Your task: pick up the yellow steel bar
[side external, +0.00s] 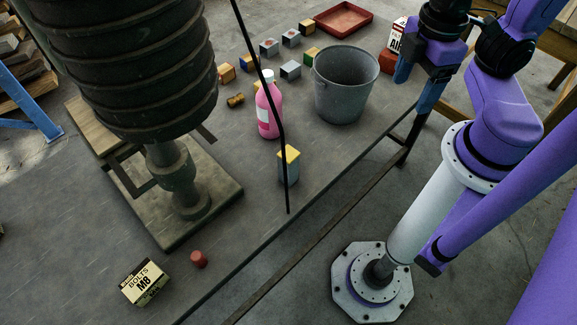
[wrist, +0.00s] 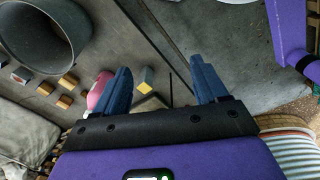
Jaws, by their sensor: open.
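A short upright bar with grey-blue sides and a yellow top (side external: 288,168) stands on the dark bench, near its front edge, in the side view. A thin dark rod crosses in front of it. In the wrist view, a grey block with a yellow face (wrist: 147,76), seemingly the same bar, shows between the finger directions and well beyond the fingertips. My gripper (side external: 414,92) is open and empty, right of the bucket and above the bench's edge. Its two blue fingers also show in the wrist view (wrist: 161,66), apart and touching nothing.
A pink bottle (side external: 268,108) stands just behind the bar. A grey bucket (side external: 345,88) stands between bar and gripper. Several small blocks and a red tray (side external: 343,19) lie farther back. A large ribbed machine (side external: 118,65) stands left. A bolts box (side external: 145,283) and red cylinder (side external: 199,259) lie in front.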

